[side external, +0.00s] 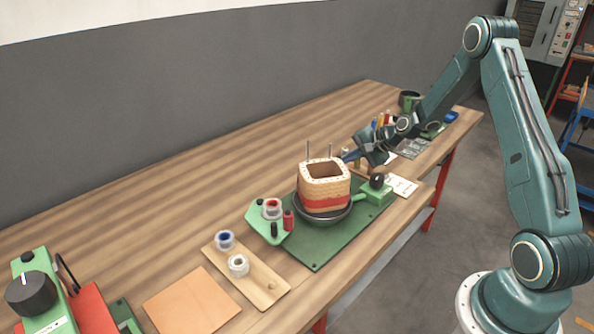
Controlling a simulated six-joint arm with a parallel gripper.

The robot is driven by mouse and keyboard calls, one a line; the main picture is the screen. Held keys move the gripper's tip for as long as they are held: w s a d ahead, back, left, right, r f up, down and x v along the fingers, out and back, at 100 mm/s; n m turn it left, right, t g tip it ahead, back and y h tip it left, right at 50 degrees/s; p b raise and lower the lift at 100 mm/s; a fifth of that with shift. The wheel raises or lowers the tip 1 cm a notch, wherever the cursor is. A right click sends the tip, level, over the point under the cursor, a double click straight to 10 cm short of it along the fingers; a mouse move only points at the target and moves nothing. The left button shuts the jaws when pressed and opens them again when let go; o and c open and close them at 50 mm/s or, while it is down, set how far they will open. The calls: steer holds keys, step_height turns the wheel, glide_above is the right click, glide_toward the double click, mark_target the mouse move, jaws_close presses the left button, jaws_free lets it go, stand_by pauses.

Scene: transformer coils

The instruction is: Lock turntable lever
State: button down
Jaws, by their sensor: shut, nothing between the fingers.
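The turntable (318,219) is a dark round dish on a green base plate (318,250). A square coil (325,192) with tan wrapping and a red band stands upright on it, with two thin posts rising at its back. A green block with a black knob (377,181) sits right of the turntable; it looks like the lever, but I cannot tell its position. My gripper (347,157) is shut and empty, just behind and right of the coil's top. Its fingertips are small here, and I cannot tell whether they touch anything.
A green holder with red spools (271,209) is left of the turntable. A wooden tray (262,286) with two tape rolls stands in front. A green and red device (45,296) is at the left corner. Bottles and tools crowd the far right end. The left rear tabletop is clear.

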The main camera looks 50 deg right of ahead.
steer(key=w+n+y, duration=0.1)
steer(key=w+n+g+y, duration=0.1)
steer(key=n, duration=0.1)
steer(key=shift+d+n+y, duration=0.3)
steer(key=shift+d, duration=0.05)
steer(key=shift+w, duration=0.4)
stand_by(0.4)
steer(key=shift+s+d, duration=0.35)
steer(key=shift+s, duration=0.15)
steer(key=s+d, duration=0.2)
steer(key=shift+s, duration=0.35)
steer(key=v, duration=0.9)
steer(key=shift+d+r, duration=0.2)
steer(key=shift+r, duration=0.15)
